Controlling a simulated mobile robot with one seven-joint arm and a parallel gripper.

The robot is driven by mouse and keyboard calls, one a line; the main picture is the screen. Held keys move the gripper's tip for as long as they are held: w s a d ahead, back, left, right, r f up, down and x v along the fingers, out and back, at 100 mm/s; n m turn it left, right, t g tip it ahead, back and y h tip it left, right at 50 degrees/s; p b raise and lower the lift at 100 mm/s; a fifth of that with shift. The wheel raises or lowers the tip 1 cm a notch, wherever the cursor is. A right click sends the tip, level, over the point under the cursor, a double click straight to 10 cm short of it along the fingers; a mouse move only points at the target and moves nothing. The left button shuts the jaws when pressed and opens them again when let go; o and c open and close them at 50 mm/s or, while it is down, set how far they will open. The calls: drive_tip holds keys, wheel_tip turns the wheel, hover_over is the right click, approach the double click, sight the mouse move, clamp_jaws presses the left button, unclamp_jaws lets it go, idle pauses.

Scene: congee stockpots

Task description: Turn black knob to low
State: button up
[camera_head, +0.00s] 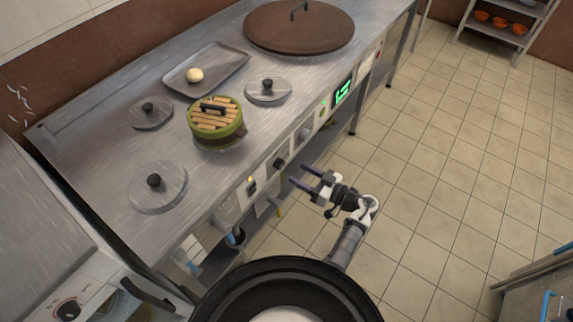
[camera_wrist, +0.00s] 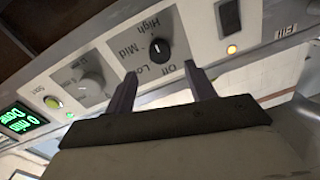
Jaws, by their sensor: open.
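The black knob (camera_head: 280,163) is on the front panel of the steel counter. My gripper (camera_head: 299,174) is open and empty, in front of the panel near this knob. In the wrist view its two fingers (camera_wrist: 161,73) point toward the panel, either side of the knob's line and apart from it.
A grey knob (camera_wrist: 92,88), a start button (camera_wrist: 52,101) and a green display (camera_wrist: 22,119) sit along the same panel. An amber light (camera_wrist: 232,49) is on the other side. A green steamer (camera_head: 216,135) and round lids stand on the counter (camera_head: 100,190).

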sight(283, 165)
drive_tip(key=x, duration=0.6)
drive_tip(key=shift+a+p, duration=0.1)
drive_tip(key=shift+p, duration=0.2)
drive_tip(key=shift+c, duration=0.3)
drive_tip(key=c, duration=0.9)
